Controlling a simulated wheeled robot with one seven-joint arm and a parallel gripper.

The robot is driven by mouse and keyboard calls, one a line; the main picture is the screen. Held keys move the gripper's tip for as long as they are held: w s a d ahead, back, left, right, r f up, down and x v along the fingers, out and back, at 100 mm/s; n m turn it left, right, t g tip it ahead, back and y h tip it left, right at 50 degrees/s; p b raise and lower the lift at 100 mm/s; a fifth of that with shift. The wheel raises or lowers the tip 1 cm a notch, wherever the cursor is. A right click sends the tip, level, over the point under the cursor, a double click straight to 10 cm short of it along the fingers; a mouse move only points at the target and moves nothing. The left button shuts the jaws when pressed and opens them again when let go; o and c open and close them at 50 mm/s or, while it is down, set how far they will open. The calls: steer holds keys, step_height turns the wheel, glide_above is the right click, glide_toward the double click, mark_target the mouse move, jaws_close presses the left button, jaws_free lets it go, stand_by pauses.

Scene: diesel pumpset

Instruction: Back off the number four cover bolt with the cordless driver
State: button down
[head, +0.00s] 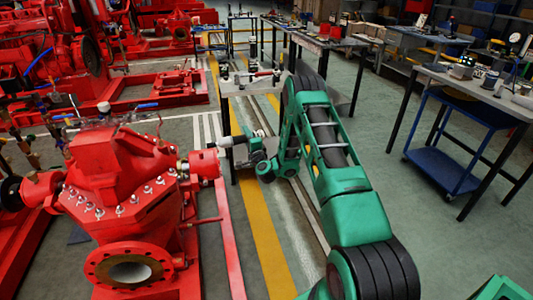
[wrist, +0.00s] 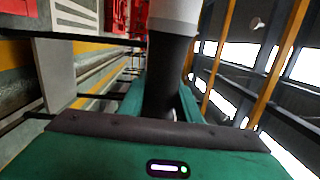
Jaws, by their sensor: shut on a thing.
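The red pump (head: 130,165) stands at the left in the head view. Several pale bolts (head: 120,211) line its cover flange; no numbers are legible, so I cannot tell which is number four. My gripper (head: 250,146) is right of the pump, apart from it, and shut on the cordless driver (head: 226,141). The driver's pale end points left, near the pump's red shaft housing (head: 205,164) and well away from the cover bolts. In the wrist view the driver (wrist: 170,75) shows a dark grip and pale upper part between my green fingers (wrist: 163,108). Its bit is not visible there.
A small table (head: 247,88) with items on it stands behind my gripper. A blue cart (head: 440,158) and a workbench (head: 478,90) are at the right. More red pumpsets (head: 160,92) fill the back left. The floor by the yellow stripe (head: 262,235) is clear.

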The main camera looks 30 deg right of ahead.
steer(key=d+f+m+h, duration=0.1)
steer(key=d+f+h, duration=0.1)
steer(key=d+f, duration=0.8)
step_height(320, 180, down, 2)
steer(key=shift+d+f+g, duration=0.2)
steer(key=shift+d+g, duration=0.1)
steer(key=shift+d, duration=0.05)
steer(key=shift+a, duration=0.15)
steer(key=shift+w+a, duration=0.2)
steer(key=shift+a, duration=0.5)
steer(key=shift+w+a, duration=0.25)
steer(key=shift+a, duration=0.5)
steer(key=shift+w+a, duration=0.2)
steer(key=shift+a, duration=0.5)
steer(key=shift+s, duration=0.15)
steer(key=shift+w+a+r, duration=0.1)
steer(key=shift+w+a, duration=0.1)
steer(key=shift+a, duration=0.5)
stand_by(1.3)
steer(key=shift+s+d, duration=0.1)
steer(key=shift+d, duration=0.2)
stand_by(1.4)
